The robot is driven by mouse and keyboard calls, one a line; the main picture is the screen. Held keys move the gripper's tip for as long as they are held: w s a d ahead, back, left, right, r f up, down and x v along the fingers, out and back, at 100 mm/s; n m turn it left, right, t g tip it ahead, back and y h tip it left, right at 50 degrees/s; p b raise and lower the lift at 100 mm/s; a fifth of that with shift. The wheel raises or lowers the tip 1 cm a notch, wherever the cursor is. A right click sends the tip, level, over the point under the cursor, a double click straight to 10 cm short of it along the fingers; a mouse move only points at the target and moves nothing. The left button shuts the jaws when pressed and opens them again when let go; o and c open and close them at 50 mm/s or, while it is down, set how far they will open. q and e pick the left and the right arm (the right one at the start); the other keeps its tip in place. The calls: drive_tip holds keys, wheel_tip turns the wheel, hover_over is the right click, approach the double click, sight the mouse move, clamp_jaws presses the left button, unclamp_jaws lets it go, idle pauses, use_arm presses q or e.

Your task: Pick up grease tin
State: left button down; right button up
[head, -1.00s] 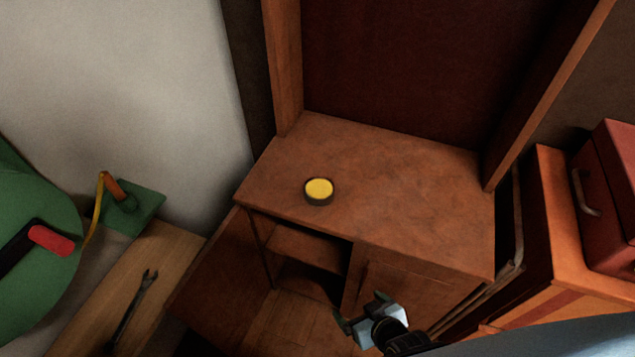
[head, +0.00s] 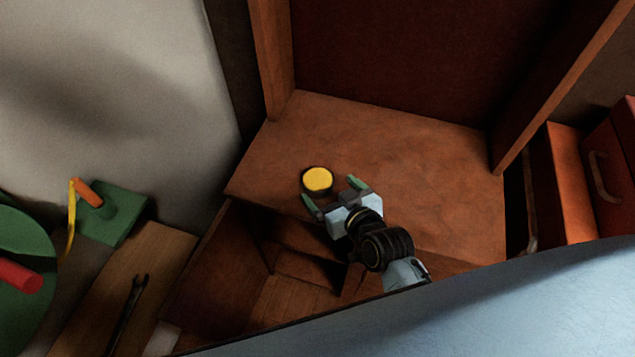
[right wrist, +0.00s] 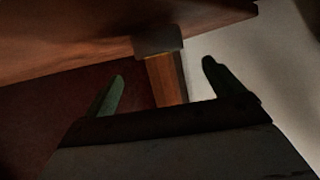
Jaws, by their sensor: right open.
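The grease tin (head: 317,180) is a small round tin with a yellow top and dark side. It stands upright on the brown wooden cabinet top (head: 420,190), left of its middle. In the right wrist view the tin (right wrist: 158,40) shows as a dark shape beyond the fingertips, between their lines. My right gripper (head: 331,190) is open and empty, with green fingers pointing toward the tin from the near side. The tin is not between the fingers; whether a fingertip touches it I cannot tell. The right gripper also shows in the right wrist view (right wrist: 163,82). My left gripper is not in view.
The cabinet's open compartment (head: 305,270) lies below the top. Upright wooden posts (head: 273,60) flank the back. A wrench (head: 130,305) lies on a wooden surface at left, near green equipment (head: 112,215). Red drawers (head: 605,170) stand at right. The cabinet top around the tin is clear.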

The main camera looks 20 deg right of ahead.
sight(318, 179)
drive_tip(key=shift+w+f, duration=0.15)
drive_tip(key=shift+w, duration=0.15)
drive_tip(key=shift+w+a+f, duration=0.1)
drive_tip(key=shift+w, duration=0.15)
drive_tip(key=x, duration=0.2)
drive_tip(key=b+x, duration=0.1)
drive_tip(key=shift+w+f+b, duration=0.25)
drive_tip(key=shift+f+b, duration=0.05)
drive_tip(key=shift+f, duration=0.1)
drive_tip(key=shift+w+a+f, duration=0.1)
drive_tip(key=shift+w+f, duration=0.05)
drive_tip(key=shift+w, duration=0.3)
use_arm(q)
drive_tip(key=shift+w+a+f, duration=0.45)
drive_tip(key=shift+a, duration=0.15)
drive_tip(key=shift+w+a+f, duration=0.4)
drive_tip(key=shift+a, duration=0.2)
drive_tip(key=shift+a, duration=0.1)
use_arm(e)
drive_tip(key=shift+c, duration=0.8)
drive_tip(key=c, duration=1)
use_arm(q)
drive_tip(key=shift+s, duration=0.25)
use_arm(e)
drive_tip(key=shift+c, duration=0.8)
